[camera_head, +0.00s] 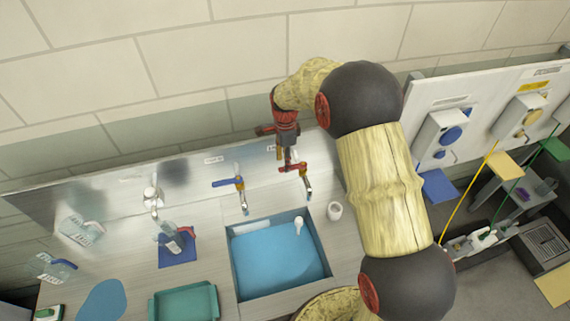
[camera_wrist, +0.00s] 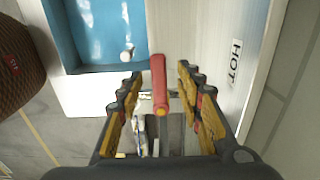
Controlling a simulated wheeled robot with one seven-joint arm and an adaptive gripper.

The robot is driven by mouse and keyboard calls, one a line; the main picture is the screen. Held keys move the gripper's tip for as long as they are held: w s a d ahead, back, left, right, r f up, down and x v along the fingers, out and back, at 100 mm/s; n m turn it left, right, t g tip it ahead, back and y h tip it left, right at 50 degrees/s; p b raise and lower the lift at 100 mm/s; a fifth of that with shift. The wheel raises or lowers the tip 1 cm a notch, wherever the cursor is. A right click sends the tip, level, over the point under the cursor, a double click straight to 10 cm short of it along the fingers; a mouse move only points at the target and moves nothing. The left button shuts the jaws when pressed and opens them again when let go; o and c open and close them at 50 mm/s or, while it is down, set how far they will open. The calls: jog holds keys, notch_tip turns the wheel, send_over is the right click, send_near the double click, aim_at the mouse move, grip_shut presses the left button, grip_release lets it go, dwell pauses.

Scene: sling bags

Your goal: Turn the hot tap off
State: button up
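The hot tap (camera_head: 308,184) has a red lever handle and a metal spout over the rear right of the blue basin. My gripper (camera_head: 287,160) is above and behind it, close to the red handle. In the wrist view the red handle (camera_wrist: 158,80) runs lengthwise between the two fingers of my gripper (camera_wrist: 161,74). The gripper is open, with a visible gap on each side of the handle. A HOT label (camera_wrist: 236,62) is on the wall to the right. The gripper partly hides the tap in the head view.
A blue-handled tap (camera_head: 229,183) stands left of the hot tap. The blue basin (camera_head: 238,283) is in front of both. A teal tray (camera_head: 184,304) and a blue mat (camera_head: 178,255) lie left. The wall is close behind.

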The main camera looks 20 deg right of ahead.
notch_tip(320, 180, up, 9)
jog(key=shift+r, duration=0.2)
dwell(0.6)
jog(key=s+f+n+t+b, duration=0.2)
jog(key=s+n+b, duration=0.7)
jog(key=s, duration=0.7)
jog(key=s+f+n+t+b, duration=0.3)
jog(key=s+n+b, duration=0.6)
jog(key=s+b, duration=0.5)
jog(key=s+f, duration=0.1)
jog(key=s, duration=0.1)
jog(key=shift+s+d+t, duration=0.3)
jog(key=shift+s+d, duration=0.05)
jog(key=shift+s, duration=0.05)
jog(key=shift+f, duration=0.15)
